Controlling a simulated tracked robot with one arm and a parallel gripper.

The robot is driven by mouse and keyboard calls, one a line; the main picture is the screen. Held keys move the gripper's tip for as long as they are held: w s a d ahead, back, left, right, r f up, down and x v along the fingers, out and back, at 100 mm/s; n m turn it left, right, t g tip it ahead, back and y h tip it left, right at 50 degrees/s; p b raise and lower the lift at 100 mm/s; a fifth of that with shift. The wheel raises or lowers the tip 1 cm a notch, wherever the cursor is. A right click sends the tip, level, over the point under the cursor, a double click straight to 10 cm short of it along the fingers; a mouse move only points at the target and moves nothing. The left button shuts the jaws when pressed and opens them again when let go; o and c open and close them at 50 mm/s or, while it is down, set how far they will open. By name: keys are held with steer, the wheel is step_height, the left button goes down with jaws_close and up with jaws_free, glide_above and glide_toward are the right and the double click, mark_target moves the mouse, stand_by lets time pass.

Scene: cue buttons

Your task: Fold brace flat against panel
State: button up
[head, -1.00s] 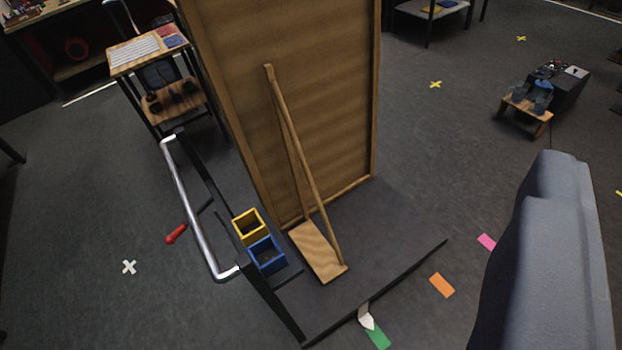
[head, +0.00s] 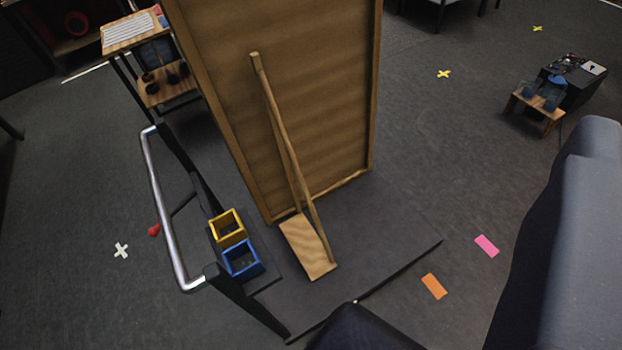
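A tall wooden panel (head: 310,130) stands upright on a dark flat cart deck. The brace (head: 275,118) is a thin wooden strut leaning out from the panel's face. Its top end is near the panel's upper left, and its legs spread down to a short wooden foot board (head: 308,247) on the deck. The brace stands out at an angle, not flat. Grey and black parts of my own body fill the right edge and bottom of the view. I see no gripper fingers, and nothing of mine visibly touches the brace.
The cart deck (head: 385,240) has a silver handle (head: 160,210) at left. A yellow bin (head: 228,228) and a blue bin (head: 242,259) sit beside the foot board. A small bench (head: 536,110) stands at right. Open floor with coloured markers lies right of the cart.

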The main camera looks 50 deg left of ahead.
steer(key=w+a+f+n+b, duration=0.1)
steer(key=w+a+f, duration=0.3)
steer(key=w+f, duration=0.35)
steer(key=w+a+f+n+y+b, duration=0.1)
steer(key=w+a+f, duration=0.3)
steer(key=w+f, duration=0.4)
steer(key=w+a+f+n+b, duration=0.1)
steer(key=w+a+f, duration=0.2)
steer(key=w+f, duration=0.45)
steer(key=w+a+f+n+y+b, duration=0.2)
steer(key=w+a+f, duration=0.5)
steer(key=f, duration=0.3)
steer(key=n+y+b, duration=0.4)
steer(key=y, duration=0.3)
glide_toward(301, 186)
steer(key=shift+g, duration=0.4)
steer(key=shift+d+r+b+x, duration=0.15)
steer(key=shift+b+x, duration=1.15)
steer(key=shift+x, duration=1.25)
steer(key=shift+d+r+b+x, duration=0.15)
steer(key=shift+b+x, duration=1.1)
steer(key=shift+x, duration=1.3)
steer(key=shift+w+a+r, duration=0.1)
steer(key=shift+w+a, duration=0.15)
steer(key=shift+w, duration=0.3)
steer(key=shift+w+a+b, duration=0.1)
steer(key=shift+b, duration=0.2)
